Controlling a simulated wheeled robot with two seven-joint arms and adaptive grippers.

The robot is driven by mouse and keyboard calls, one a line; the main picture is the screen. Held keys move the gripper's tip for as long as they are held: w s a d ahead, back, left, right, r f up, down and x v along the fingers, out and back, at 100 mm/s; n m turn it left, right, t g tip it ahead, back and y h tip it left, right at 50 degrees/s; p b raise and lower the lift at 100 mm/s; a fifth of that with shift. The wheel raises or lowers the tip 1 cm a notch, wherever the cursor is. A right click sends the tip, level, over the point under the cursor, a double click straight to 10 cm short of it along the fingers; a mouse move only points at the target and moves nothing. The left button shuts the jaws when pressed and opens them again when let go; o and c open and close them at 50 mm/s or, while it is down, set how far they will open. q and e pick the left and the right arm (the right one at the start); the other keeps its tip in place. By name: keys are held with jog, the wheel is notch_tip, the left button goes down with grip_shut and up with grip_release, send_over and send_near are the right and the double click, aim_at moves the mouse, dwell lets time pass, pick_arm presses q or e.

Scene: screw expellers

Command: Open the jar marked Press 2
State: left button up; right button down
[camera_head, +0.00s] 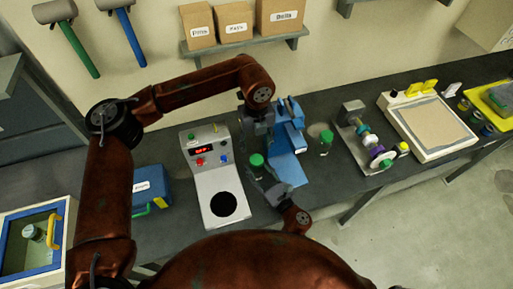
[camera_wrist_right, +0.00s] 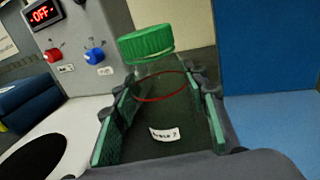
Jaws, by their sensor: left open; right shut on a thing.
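A clear jar (camera_wrist_right: 160,85) with a green lid (camera_wrist_right: 146,43) stands between the fingers of my right gripper (camera_wrist_right: 162,108) in the right wrist view. The gripper is shut on its body, below a red ring. A small white label (camera_wrist_right: 164,134) on it appears to read "Press 2". In the head view its green lid (camera_head: 257,160) shows on the jar, with my right gripper (camera_head: 262,180) around the body. My left gripper (camera_head: 258,138) is open and points down just above the lid; its fingertips are partly hidden, and I cannot tell whether they touch it.
A blue press-like device (camera_head: 287,150) stands close on the right. A grey-white console (camera_head: 212,175) with a red display is on the left. Another green-capped vessel (camera_head: 326,138) stands farther right. A blue box (camera_head: 150,190) and a shelf with cartons (camera_head: 245,45) are nearby.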

aim_at(256, 159)
pick_arm(q)
jog(key=m, duration=0.9)
jog(key=shift+m, duration=0.4)
jog(key=m, duration=0.9)
jog(key=shift+m, duration=0.3)
jog(key=m, duration=0.7)
jog(key=shift+m, duration=0.4)
jog(key=m, duration=0.3)
jog(key=shift+m, duration=0.4)
jog(key=m, duration=1.3)
jog(key=shift+m, duration=0.3)
jog(key=shift+f, duration=4)
